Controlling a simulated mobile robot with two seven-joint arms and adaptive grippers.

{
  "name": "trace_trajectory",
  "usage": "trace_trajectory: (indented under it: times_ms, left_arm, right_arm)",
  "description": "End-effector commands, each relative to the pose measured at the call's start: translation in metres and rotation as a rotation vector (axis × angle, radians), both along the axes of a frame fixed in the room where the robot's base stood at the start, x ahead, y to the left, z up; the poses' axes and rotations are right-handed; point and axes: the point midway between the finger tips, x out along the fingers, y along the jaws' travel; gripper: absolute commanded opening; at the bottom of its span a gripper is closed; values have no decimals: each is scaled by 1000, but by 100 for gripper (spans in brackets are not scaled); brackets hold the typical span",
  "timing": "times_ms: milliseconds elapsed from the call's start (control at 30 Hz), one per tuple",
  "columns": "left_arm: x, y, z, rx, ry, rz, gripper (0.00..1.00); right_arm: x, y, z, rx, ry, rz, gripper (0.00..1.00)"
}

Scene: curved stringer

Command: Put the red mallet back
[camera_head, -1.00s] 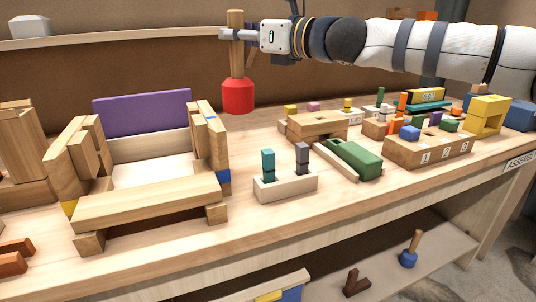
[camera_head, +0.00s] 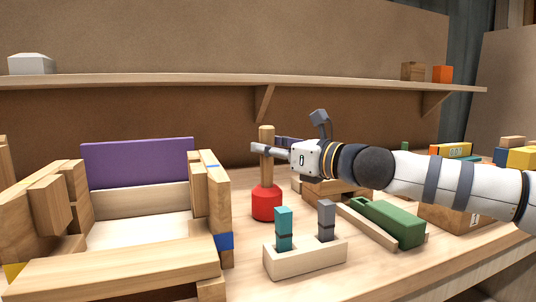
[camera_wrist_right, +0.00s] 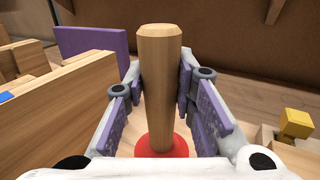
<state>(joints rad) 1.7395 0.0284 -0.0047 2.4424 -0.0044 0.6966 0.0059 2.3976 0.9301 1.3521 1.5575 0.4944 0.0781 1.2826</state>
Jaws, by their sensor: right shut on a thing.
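The red mallet has a red head (camera_head: 267,203) and a light wooden handle (camera_head: 267,142). It is upright with the head down, behind the small two-post block. I cannot tell whether the head touches the table. My right gripper (camera_head: 266,150) is shut around the upper handle. In the right wrist view the handle (camera_wrist_right: 159,85) stands between the purple-padded fingers of my right gripper (camera_wrist_right: 160,88), with the red head (camera_wrist_right: 182,147) below. My left gripper is not in view.
A wooden assembly with a purple panel (camera_head: 137,163) stands left of the mallet. In front is a pale block (camera_head: 306,260) with teal and grey posts. A green piece (camera_head: 391,222) lies to the right. A shelf (camera_head: 200,84) runs along the back wall.

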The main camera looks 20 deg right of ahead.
Motion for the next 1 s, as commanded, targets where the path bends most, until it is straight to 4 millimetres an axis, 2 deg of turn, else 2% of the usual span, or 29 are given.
trace_trajectory:
  times_ms: [200,233,300,333,567,667,767,1000]
  left_arm:
    - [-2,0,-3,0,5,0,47]
    - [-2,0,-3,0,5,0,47]
    - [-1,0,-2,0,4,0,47]
    - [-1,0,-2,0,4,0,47]
    - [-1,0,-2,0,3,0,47]
    - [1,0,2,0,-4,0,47]
    - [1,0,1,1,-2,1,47]
    - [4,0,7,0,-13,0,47]
  right_arm:
    - [0,0,-3,0,0,1,0]
    - [0,0,-4,-1,1,0,26]
    - [0,0,-3,0,0,0,42]
    - [0,0,-2,0,0,0,44]
    - [0,0,-2,0,0,0,44]
    - [-1,0,5,0,-2,0,44]
    - [-13,-9,2,1,-2,-2,44]
    - [-67,-41,4,2,-3,-2,44]
